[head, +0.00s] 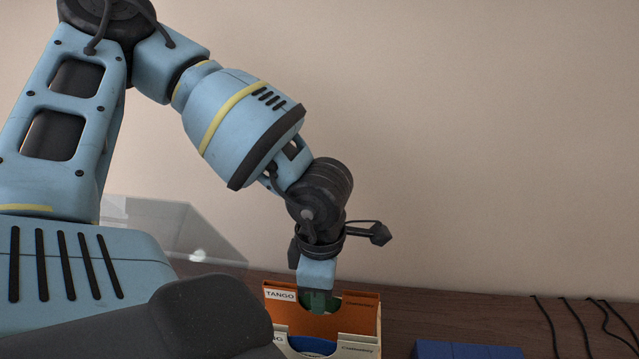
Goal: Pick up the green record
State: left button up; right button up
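My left gripper (318,285) points straight down over a record holder (365,318) on the dark wooden surface. The holder has an orange panel with a "TANGO" label and a white-edged part in front. A small dark green patch (330,303) shows right at the gripper's lower end, in front of the orange panel; it may be the green record, mostly hidden. I cannot tell whether the fingers are shut on it. A blue round edge (312,345) shows lower in the holder. My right gripper is out of view.
A blue box (465,350) sits on the surface to the right of the holder. Several dark cables (585,315) lie at the far right. A clear transparent panel (170,225) stands behind my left arm. The plain wall is behind.

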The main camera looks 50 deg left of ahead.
pick_arm(q)
jog(key=shift+f, duration=1.05)
jog(key=shift+c, duration=0.5)
grip_shut()
